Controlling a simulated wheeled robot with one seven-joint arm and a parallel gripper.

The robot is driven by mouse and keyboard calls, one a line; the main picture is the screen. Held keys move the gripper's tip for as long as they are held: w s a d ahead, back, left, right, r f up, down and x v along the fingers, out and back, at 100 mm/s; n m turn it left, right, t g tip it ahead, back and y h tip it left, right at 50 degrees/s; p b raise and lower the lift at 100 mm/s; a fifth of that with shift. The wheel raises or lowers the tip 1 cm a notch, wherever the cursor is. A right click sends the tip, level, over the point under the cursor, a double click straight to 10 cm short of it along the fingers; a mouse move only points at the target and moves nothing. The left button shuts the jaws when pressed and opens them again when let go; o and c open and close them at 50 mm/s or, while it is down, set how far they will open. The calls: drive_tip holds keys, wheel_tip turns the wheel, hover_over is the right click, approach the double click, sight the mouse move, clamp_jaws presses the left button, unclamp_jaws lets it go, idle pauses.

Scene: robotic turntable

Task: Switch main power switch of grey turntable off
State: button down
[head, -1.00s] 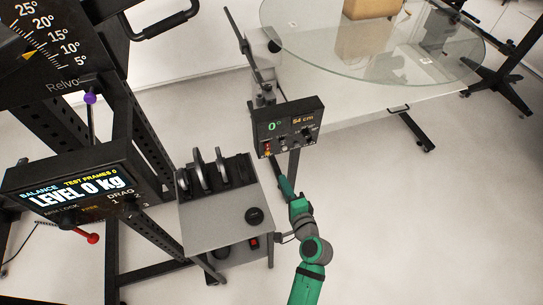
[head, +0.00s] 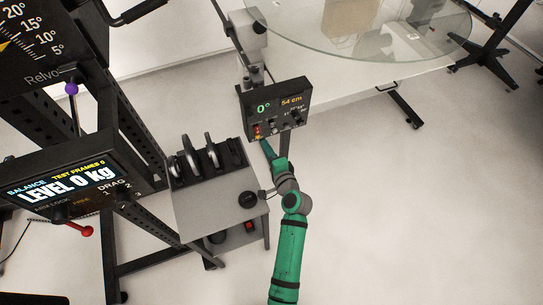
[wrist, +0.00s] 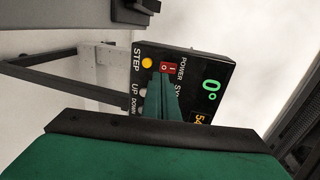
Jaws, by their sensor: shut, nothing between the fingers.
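The turntable's black control box (head: 280,106) shows "0°" and "54 cm" in the head view. Its red power switch (head: 257,130), at the box's lower left, also shows in the wrist view (wrist: 169,67), beside the word POWER and a yellow STEP button (wrist: 147,62). My gripper (head: 265,144) is shut and empty, its tip just below the switch in the head view. In the wrist view the green fingers (wrist: 160,76) end right by the switch; I cannot tell if they touch it. The fingers hide part of the panel. The glass disc (head: 350,35) lies behind.
A grey cart (head: 205,205) with several dark upright holders and a black knob (head: 248,199) stands left of my arm. A black frame with a "LEVEL 0 kg" display (head: 70,185) is at the far left.

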drive_tip(key=x, duration=0.4)
drive_tip(key=shift+w+a, duration=0.2)
drive_tip(key=shift+w, duration=0.05)
drive_tip(key=shift+w+f, duration=0.15)
drive_tip(key=shift+w, duration=0.05)
drive_tip(key=shift+w, duration=0.1)
drive_tip(key=shift+w+a+f, duration=0.1)
drive_tip(key=shift+w, duration=0.15)
approach(259, 133)
drive_tip(key=s+d+f, duration=0.2)
drive_tip(key=s+f, duration=0.3)
drive_tip(key=s, duration=0.2)
drive_tip(key=shift+w+d, duration=0.1)
drive_tip(key=shift+d, duration=0.05)
